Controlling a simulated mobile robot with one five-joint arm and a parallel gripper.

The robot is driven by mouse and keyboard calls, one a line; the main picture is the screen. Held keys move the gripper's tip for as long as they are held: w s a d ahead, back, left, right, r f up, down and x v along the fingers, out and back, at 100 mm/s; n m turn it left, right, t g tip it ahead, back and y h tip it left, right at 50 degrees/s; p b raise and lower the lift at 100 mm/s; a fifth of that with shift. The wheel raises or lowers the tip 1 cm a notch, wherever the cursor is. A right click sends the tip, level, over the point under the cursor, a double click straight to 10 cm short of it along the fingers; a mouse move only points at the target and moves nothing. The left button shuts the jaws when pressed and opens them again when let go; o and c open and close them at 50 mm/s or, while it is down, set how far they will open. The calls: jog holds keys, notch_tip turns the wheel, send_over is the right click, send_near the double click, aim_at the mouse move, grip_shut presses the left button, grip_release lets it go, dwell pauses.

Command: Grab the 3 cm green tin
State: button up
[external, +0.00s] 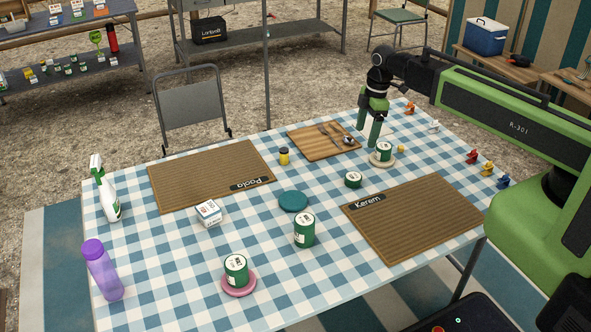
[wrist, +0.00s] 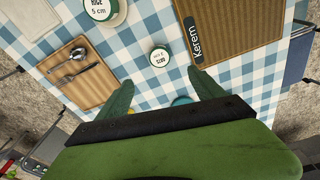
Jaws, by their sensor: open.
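A small, low green tin (external: 353,179) with a white lid stands on the checked cloth, left of the Kerem mat. It also shows in the wrist view (wrist: 160,57), just beyond my fingertips; its label is too small to read surely. A larger green tin (external: 383,151) stands on a cream saucer; in the wrist view this tin (wrist: 101,8) reads "5 cm". Taller green tins stand nearer the front (external: 304,230) and on a pink saucer (external: 236,268). My gripper (external: 369,133) is open and empty above the table, pointing down; it also shows in the wrist view (wrist: 163,88).
The brown Kerem mat (external: 415,220) lies right of the small tin. A cutting board (external: 318,145) with cutlery lies behind it. A teal disc (external: 293,201) and a yellow jar (external: 284,156) are to its left. Bare cloth surrounds the small tin.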

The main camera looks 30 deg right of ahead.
jog(key=b, duration=1)
send_over(354, 176)
jog(key=d, duration=0.1)
jog(key=f, duration=1.1)
jog(key=shift+s+d, duration=0.1)
jog(key=shift+s, duration=0.15)
jog(key=f+b, duration=0.3)
jog(key=a+f+b, duration=0.1)
jog(key=f+b, duration=0.1)
jog(key=b, duration=0.1)
jog(key=shift+w+a+f, duration=0.1)
jog(key=shift+w+f, duration=0.1)
jog(key=shift+f, duration=0.2)
jog(key=shift+r, duration=0.2)
jog(key=c, duration=1.5)
jog(key=shift+r+p, duration=0.5)
jog(key=shift+p, duration=0.25)
notch_tip(354, 176, up, 4)
jog(key=p, duration=0.4)
jog(key=shift+s+d+r+p, duration=0.45)
jog(key=shift+d+r+p, duration=0.55)
jog(key=shift+d, duration=0.9)
jog(key=shift+s+d+r+p, duration=0.4)
jog(key=shift+d+r+p, duration=0.6)
jog(key=shift+d, duration=0.9)
jog(key=shift+s+d+r+p, duration=0.45)
jog(key=shift+d+r+p, duration=0.55)
jog(key=shift+d, duration=0.9)
